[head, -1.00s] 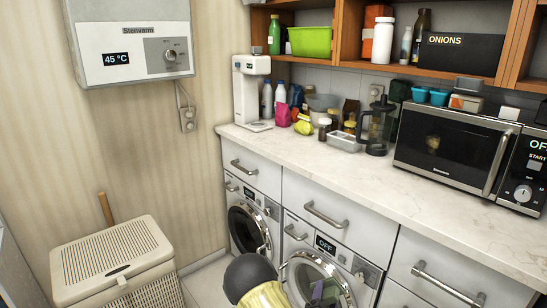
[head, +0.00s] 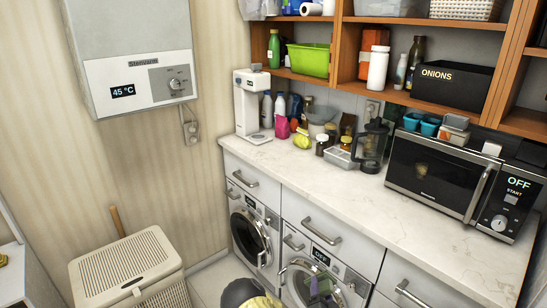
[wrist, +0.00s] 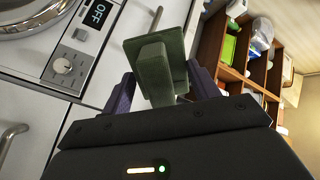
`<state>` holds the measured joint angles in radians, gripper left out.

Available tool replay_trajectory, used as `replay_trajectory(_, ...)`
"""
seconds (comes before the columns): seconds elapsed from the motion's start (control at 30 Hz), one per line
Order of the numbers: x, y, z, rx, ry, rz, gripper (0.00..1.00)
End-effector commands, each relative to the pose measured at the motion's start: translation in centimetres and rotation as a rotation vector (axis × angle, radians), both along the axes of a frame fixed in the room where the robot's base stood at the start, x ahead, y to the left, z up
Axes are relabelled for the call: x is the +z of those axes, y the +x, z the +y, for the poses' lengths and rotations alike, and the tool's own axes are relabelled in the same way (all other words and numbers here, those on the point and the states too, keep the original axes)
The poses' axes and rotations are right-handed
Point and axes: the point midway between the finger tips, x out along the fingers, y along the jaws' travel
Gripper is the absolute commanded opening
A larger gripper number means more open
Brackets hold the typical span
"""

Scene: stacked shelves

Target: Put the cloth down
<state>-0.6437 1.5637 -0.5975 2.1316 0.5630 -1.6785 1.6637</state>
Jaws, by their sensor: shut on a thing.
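The cloth shows as a folded green piece in the wrist view (wrist: 155,72), upright between the purple fingers of my gripper (wrist: 162,92). My gripper is shut on it. In the head view a small green and purple shape at the bottom, in front of the right washing machine (head: 324,256), appears to be the cloth (head: 313,287) and the fingers. The cloth is held in the air, and I cannot tell its distance from the machine.
A white marble counter (head: 300,172) runs above the washers, with bottles and jars at its left and a microwave (head: 430,175) at its right. Bare counter lies along the front. A lidded basket (head: 125,268) stands at the lower left. Open wooden shelves (head: 345,50) hang above.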

Motion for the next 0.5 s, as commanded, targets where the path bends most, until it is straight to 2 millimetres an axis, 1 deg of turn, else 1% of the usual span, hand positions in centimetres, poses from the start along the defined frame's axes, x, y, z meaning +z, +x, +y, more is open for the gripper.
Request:
replay_trajectory(0.03,1.19,-0.02,-0.01,0.013,-0.002,0.005,0.42)
replay_trajectory(0.1,1.53,0.04,0.0,0.029,-0.002,0.006,0.42)
replay_trajectory(0.5,1.44,0.07,0.05,0.051,0.002,0.01,0.42)
